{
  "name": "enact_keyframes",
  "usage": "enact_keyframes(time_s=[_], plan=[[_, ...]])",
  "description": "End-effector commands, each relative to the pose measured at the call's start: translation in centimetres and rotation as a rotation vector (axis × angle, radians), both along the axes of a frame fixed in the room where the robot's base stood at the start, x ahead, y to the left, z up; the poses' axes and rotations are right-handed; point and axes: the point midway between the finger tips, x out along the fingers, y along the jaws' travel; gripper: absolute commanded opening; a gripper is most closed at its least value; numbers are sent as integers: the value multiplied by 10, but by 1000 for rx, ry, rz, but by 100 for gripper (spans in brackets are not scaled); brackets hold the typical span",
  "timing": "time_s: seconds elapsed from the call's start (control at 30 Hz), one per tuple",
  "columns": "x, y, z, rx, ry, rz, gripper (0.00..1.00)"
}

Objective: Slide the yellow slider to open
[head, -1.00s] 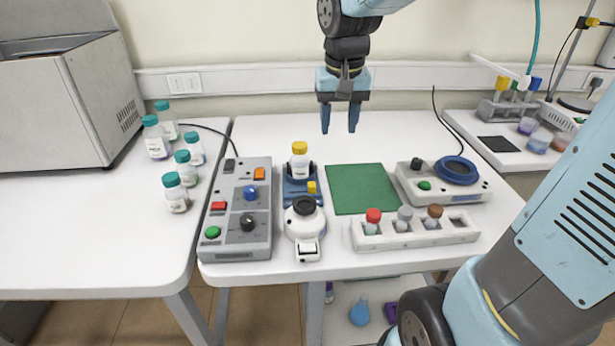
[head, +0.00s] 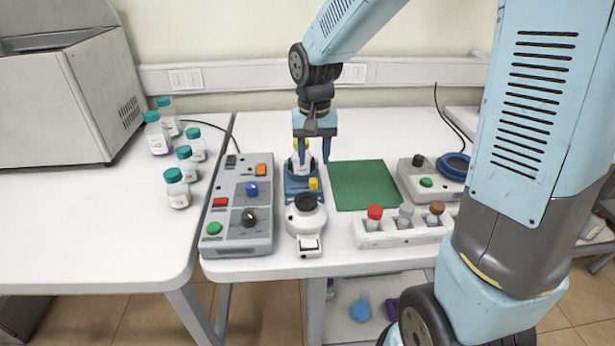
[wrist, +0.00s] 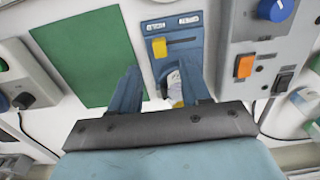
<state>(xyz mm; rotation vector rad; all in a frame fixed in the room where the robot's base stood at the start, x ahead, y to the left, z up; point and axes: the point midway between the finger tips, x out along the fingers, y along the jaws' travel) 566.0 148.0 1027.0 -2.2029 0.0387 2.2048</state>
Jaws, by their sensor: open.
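The yellow slider (head: 313,184) is a small knob on the front of a blue holder (head: 290,190). In the wrist view the yellow slider (wrist: 159,47) sits at the left end of a dark horizontal slot in the blue panel (wrist: 185,25). A bottle with a yellow cap (head: 301,160) stands in the holder, partly hidden by my gripper. My gripper (head: 312,160) is open, pointing down, with its fingers over the bottle area. In the wrist view my gripper (wrist: 165,85) has its fingertips apart, just short of the slider and not touching it.
A grey control box (head: 240,210) stands left of the holder. A white device with a black top (head: 305,215) stands in front. A green mat (head: 362,185) lies to the right, with a white rack of capped vials (head: 400,235) before it. Several teal-capped bottles stand further left.

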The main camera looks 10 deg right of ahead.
Motion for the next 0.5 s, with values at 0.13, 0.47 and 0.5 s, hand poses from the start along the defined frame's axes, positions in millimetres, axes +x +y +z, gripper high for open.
enact_keyframes(time_s=[0.13,0.47,0.5], plan=[[-1,0,-27,-1,4,1,47],[0,0,-63,0,1,1,47],[0,0,-65,1,0,1,47]])
